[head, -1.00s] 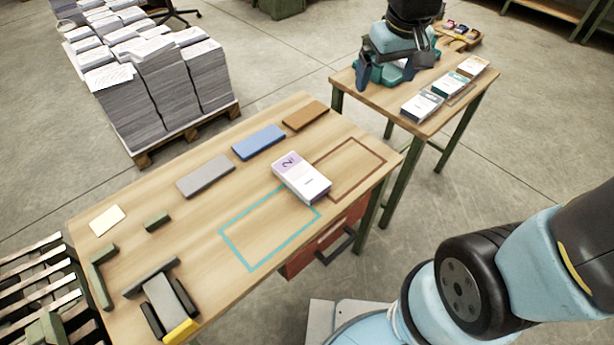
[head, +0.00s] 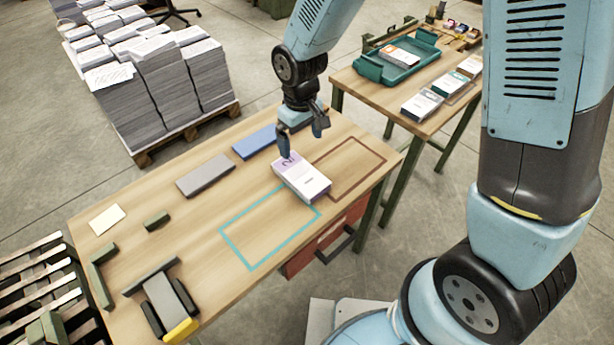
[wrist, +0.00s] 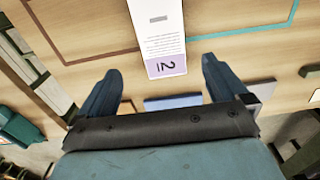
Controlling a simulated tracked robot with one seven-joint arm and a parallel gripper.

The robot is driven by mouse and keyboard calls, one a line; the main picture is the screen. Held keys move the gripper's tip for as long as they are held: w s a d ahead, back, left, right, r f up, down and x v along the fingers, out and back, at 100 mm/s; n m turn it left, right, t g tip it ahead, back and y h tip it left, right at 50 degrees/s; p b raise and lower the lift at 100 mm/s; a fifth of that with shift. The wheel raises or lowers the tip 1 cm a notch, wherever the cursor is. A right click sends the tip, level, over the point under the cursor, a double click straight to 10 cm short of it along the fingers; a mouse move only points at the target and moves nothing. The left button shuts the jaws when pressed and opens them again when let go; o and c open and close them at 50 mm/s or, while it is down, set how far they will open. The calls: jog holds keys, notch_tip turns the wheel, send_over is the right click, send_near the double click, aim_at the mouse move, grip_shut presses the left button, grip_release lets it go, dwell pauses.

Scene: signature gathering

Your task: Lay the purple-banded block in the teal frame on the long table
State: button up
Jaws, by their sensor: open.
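The purple-banded block (head: 302,179) is white with a purple end marked 2. It lies on the long table (head: 190,240) between the teal frame (head: 238,250) and a brown frame, its near end overlapping the teal outline's corner. In the wrist view the block (wrist: 160,35) lies ahead of my gripper, its purple end nearest and in line with the gap between the fingers. My gripper (head: 303,145) is open and empty above the block's purple end. In the wrist view my gripper (wrist: 160,85) shows both fingers spread wide. The teal frame is empty apart from the overlapped corner.
The brown frame (head: 372,182) is empty. Grey (head: 206,176) and blue (head: 252,144) flat pieces lie along the far side. A dark fixture (head: 160,300) stands at the near left. A second table (head: 385,100) holds a teal tray (head: 413,62) and several blocks.

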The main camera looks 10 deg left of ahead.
send_over(300, 173)
jog(key=f, duration=0.7)
jog(key=shift+d+f, duration=0.2)
jog(key=shift+d, duration=0.1)
jog(key=shift+a+f, duration=0.15)
jog(key=shift+f, duration=1.15)
jog(key=shift+a+f, duration=0.1)
jog(key=shift+f, duration=1.15)
jog(key=c, duration=1.1)
jog(key=shift+o, duration=0.2)
jog(key=shift+r, duration=0.15)
